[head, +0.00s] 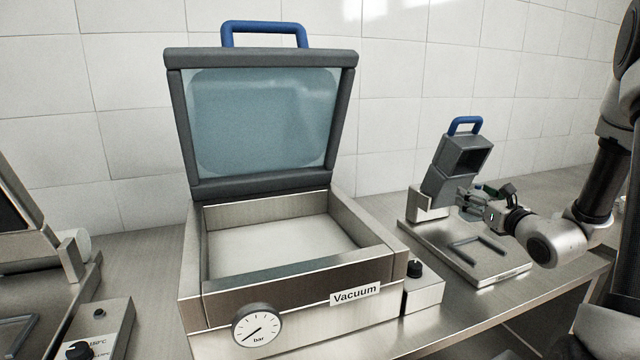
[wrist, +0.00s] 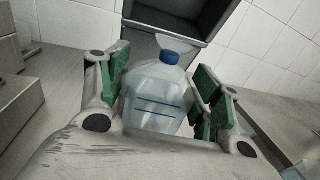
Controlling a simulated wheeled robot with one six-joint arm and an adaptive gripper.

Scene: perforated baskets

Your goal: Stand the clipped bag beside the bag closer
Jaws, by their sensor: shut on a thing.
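The clipped bag (wrist: 155,98) is clear and plump, with a blue clip around its neck and dark blue lines on its front. In the wrist view it sits upright between the green pads of my gripper (wrist: 164,82), which is shut on it. The bag closer (head: 458,160) is a grey machine with a blue handle and a steel base plate, at the right in the head view. My gripper (head: 470,202) is at its front, above the base plate. The bag is small and mostly hidden there. I cannot tell whether its bottom touches the plate.
An open vacuum machine (head: 290,320) with a raised lid stands left of the bag closer. A small knob box (head: 424,290) stands between them. Another machine (head: 25,250) is partly in view at the far left. Free counter (head: 560,185) lies behind and right of the bag closer.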

